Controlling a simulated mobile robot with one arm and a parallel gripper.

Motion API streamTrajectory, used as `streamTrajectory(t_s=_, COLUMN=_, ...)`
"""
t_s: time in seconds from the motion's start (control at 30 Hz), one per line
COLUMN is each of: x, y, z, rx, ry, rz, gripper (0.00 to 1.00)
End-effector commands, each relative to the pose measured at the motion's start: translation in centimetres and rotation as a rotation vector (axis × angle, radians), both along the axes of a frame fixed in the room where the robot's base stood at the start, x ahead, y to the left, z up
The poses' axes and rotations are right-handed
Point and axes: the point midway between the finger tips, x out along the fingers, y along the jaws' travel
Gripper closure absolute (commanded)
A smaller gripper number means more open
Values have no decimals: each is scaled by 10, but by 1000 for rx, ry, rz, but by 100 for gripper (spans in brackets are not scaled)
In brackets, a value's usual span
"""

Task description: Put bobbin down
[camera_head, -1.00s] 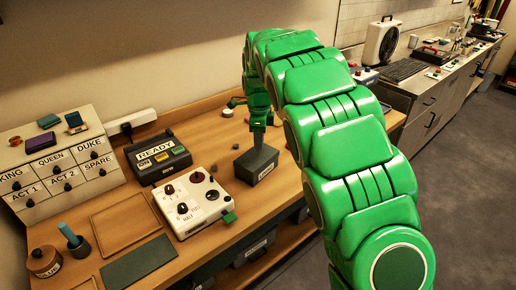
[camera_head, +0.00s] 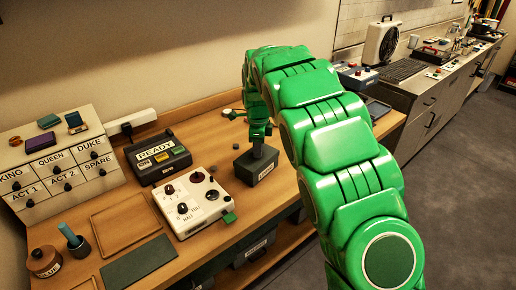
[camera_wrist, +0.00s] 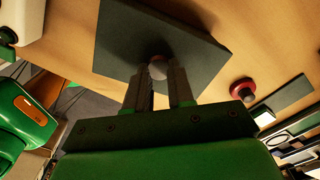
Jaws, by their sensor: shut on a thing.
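My gripper (camera_head: 258,148) points down at the top of a dark grey labelled block (camera_head: 257,168) on the wooden table. In the wrist view the fingertips (camera_wrist: 160,78) are shut on a small grey rounded thing, which I take to be the bobbin (camera_wrist: 157,67). It is right over the dark square top (camera_wrist: 125,40) of the block, with a dark shadow around it. The fingers hide much of it, and I cannot tell whether it touches the block. In the head view the bobbin is too small to make out.
A white control box (camera_head: 190,201) with knobs is left of the block. In the wrist view a round red thing (camera_wrist: 243,89) lies near the block. An empty wooden tray (camera_head: 125,219) is at the front left.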

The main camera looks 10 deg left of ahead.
Motion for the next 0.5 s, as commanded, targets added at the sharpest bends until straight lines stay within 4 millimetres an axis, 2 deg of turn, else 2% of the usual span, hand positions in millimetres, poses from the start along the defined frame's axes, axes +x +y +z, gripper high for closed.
streamTrajectory(t_s=0.1, x=0, y=0, z=-2, rx=0, ry=1, rz=0, gripper=100)
streamTrajectory(t_s=0.13, x=0, y=0, z=-3, rx=0, ry=0, rz=0, gripper=76)
streamTrajectory(t_s=0.3, x=0, y=0, z=-2, rx=0, ry=0, rz=0, gripper=52)
streamTrajectory(t_s=0.5, x=0, y=0, z=-2, rx=0, ry=0, rz=0, gripper=52)
